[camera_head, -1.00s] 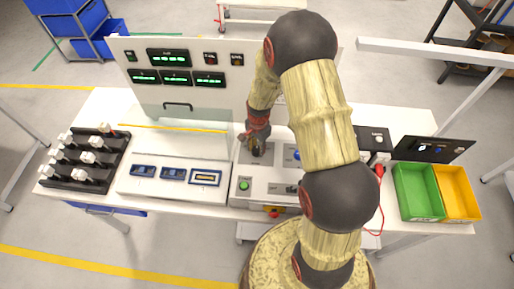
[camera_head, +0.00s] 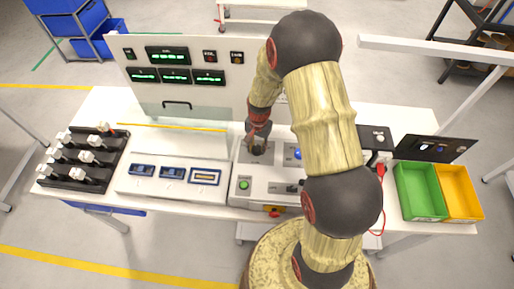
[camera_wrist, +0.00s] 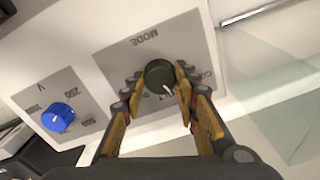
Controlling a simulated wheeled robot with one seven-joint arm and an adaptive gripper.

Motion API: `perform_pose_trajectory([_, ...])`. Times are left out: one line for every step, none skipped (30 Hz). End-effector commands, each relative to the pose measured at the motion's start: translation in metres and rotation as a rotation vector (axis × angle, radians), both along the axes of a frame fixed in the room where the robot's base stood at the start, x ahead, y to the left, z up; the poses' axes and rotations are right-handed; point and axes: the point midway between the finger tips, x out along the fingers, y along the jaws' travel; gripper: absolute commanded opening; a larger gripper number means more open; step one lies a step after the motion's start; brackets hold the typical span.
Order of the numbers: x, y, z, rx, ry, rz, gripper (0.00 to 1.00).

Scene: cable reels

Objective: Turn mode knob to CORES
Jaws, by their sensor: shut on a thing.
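The mode knob (camera_wrist: 159,76) is a round black knob with a white pointer mark, on a grey plate (camera_wrist: 185,35) printed MODE. In the wrist view the plate is upside down, and the pointer is at the knob's lower right side. The small labels around the knob are partly hidden by my fingers, and I cannot read CORES. My gripper (camera_wrist: 158,90) is shut on the knob, one finger on each side. In the head view my gripper (camera_head: 257,143) is at the plate on the control box, and the knob (camera_head: 257,150) shows only partly beneath it.
A blue knob (camera_wrist: 58,117) on a second plate sits beside the mode plate. A green button (camera_head: 244,184) is at the box's front. A clear panel (camera_head: 190,132) stands behind left. Green (camera_head: 420,215) and yellow (camera_head: 466,215) bins stand at the right.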

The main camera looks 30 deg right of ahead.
Motion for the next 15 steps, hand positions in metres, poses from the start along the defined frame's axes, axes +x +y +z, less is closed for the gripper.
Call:
perform_pose_trajectory([0.0012,-0.0004,-0.0010,-0.001,-0.003,0.042,0.05])
perform_pose_trajectory([0.0012,-0.0004,-0.0011,0.000,-0.003,0.071,0.05])
perform_pose_trajectory([0.0011,-0.0003,-0.0012,-0.001,-0.003,0.108,0.05])
perform_pose_trajectory([0.0010,-0.0003,-0.0012,0.000,-0.002,0.137,0.05])
perform_pose_trajectory([0.0009,-0.0002,-0.0013,0.000,-0.002,0.166,0.05])
perform_pose_trajectory([0.0009,-0.0002,-0.0012,0.000,-0.001,0.203,0.05])
perform_pose_trajectory([0.0010,-0.0003,-0.0012,0.000,-0.001,0.232,0.05])
perform_pose_trajectory([0.0011,-0.0002,-0.0011,0.000,-0.002,0.260,0.05])
perform_pose_trajectory([0.0013,-0.0003,-0.0010,0.000,-0.002,0.296,0.05])
perform_pose_trajectory([0.0013,-0.0002,-0.0010,0.000,-0.002,0.324,0.05])
perform_pose_trajectory([0.0013,-0.0002,-0.0009,0.000,-0.002,0.351,0.05])
perform_pose_trajectory([0.0013,-0.0002,-0.0008,-0.001,-0.002,0.385,0.05])
perform_pose_trajectory([0.0013,-0.0003,-0.0008,0.000,-0.001,0.411,0.05])
perform_pose_trajectory([0.0014,-0.0002,-0.0008,-0.001,-0.002,0.436,0.05])
perform_pose_trajectory([0.0015,-0.0003,-0.0007,-0.001,-0.002,0.467,0.05])
